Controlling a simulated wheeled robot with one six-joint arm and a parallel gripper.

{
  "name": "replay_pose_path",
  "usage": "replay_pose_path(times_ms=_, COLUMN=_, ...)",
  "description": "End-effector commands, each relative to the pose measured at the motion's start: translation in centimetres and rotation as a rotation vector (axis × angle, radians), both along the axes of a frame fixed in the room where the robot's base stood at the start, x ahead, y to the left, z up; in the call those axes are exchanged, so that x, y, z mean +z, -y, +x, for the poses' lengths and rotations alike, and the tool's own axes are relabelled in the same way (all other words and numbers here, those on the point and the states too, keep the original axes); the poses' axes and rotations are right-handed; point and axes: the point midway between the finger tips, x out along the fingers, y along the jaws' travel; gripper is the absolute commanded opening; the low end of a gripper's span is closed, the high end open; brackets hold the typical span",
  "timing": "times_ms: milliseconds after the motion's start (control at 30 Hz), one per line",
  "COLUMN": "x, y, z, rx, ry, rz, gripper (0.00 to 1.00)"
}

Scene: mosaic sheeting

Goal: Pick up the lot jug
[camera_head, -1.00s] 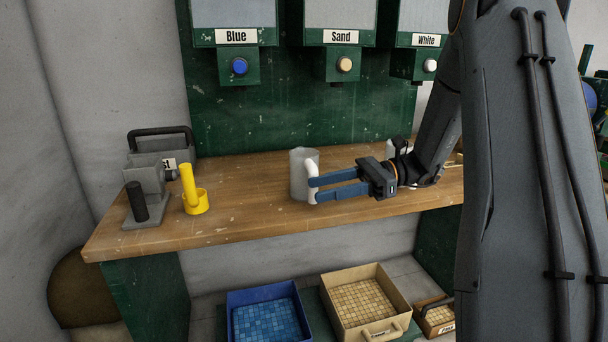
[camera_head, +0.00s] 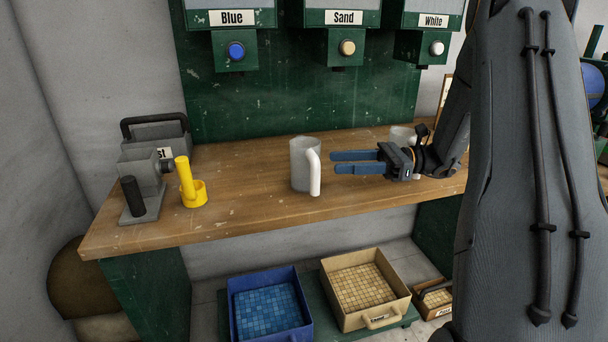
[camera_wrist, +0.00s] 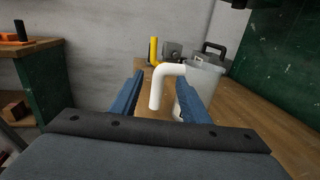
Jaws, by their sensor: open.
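A grey jug (camera_head: 303,165) with a white handle (camera_head: 315,172) stands upright on the wooden bench. I cannot read any label on it, so I cannot tell if it is the lot jug. My gripper (camera_head: 333,162) is open and empty, just to the right of the handle and apart from it. In the wrist view the white handle (camera_wrist: 156,88) shows between the two blue fingers (camera_wrist: 157,95), and the jug (camera_wrist: 204,82) is behind the right finger. A second, paler vessel (camera_head: 402,136) stands behind my gripper, partly hidden by it.
The wooden bench (camera_head: 240,212) holds a grey device (camera_head: 145,175) and a yellow holder (camera_head: 194,190) at left. Blue, Sand and White dispensers (camera_head: 343,40) hang behind. A blue tray (camera_head: 233,312) and a sand tray (camera_head: 405,290) lie below. The bench between holder and jug is clear.

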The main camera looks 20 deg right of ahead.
Motion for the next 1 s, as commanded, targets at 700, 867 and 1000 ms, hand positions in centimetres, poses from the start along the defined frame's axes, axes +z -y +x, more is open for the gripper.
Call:
replay_pose_path(times_ms=700, x=-6.2, y=-3.2, z=0.6, rx=0.002, ry=0.000, rz=-0.001, gripper=0.42)
replay_pose_path(times_ms=867, x=-6.2, y=-5.2, z=0.9, rx=0.004, ry=-0.001, rz=-0.001, gripper=0.42)
replay_pose_path(times_ms=1000, x=-6.2, y=-7.0, z=1.3, rx=0.003, ry=-0.001, rz=-0.001, gripper=0.42)
